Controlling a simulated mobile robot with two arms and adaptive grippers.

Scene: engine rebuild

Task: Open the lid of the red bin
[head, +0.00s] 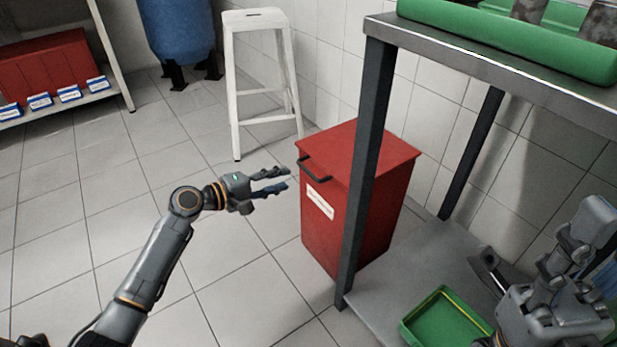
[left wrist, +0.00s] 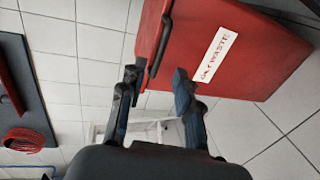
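The red bin (head: 325,228) stands on the floor with its lid (head: 345,148) shut. A black bar handle (head: 315,169) sits at the lid's front edge, and a white label is on the front. A table leg hides part of the bin. My left gripper (head: 286,178) is open and empty, just left of the handle and apart from it. In the left wrist view the handle (left wrist: 161,46) lies beyond the gap between the parted fingertips (left wrist: 156,75).
A metal table (head: 480,60) with a green tray (head: 500,42) stands right of the bin; its leg (head: 366,150) passes before the bin. A green tray (head: 408,322) lies on the lower shelf. A white stool (head: 235,90) stands behind.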

